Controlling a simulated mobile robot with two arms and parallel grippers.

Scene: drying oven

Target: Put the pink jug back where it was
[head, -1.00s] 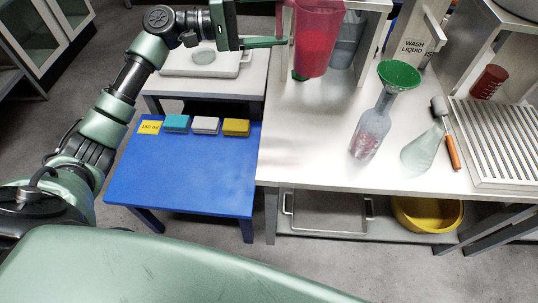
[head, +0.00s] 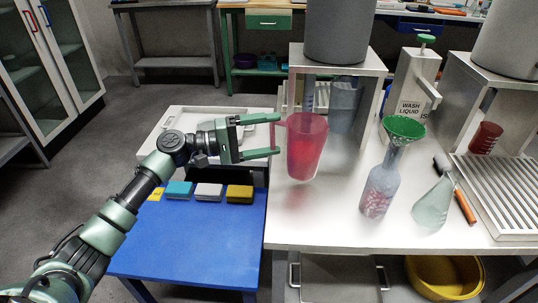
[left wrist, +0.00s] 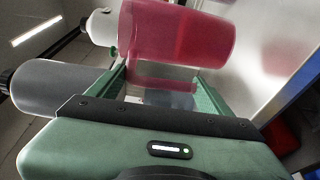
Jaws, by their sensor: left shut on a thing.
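The pink jug (head: 306,147) is see-through, with red liquid inside, and stands or hangs upright at the left edge of the steel bench (head: 330,222). My left gripper (head: 277,135) reaches in from the left and is shut on the jug's handle. The jug also fills the upper middle of the left wrist view (left wrist: 178,32), with its handle between the fingers (left wrist: 160,85). I cannot tell whether the jug's base touches the bench. My right gripper is not in view.
A bottle with a green funnel (head: 404,128) and a clear flask (head: 434,204) stand to the right. Behind the jug, a steel stand (head: 296,52) carries a grey tank (head: 338,32) above a clear jug (head: 344,103). A blue table (head: 190,237) lies left.

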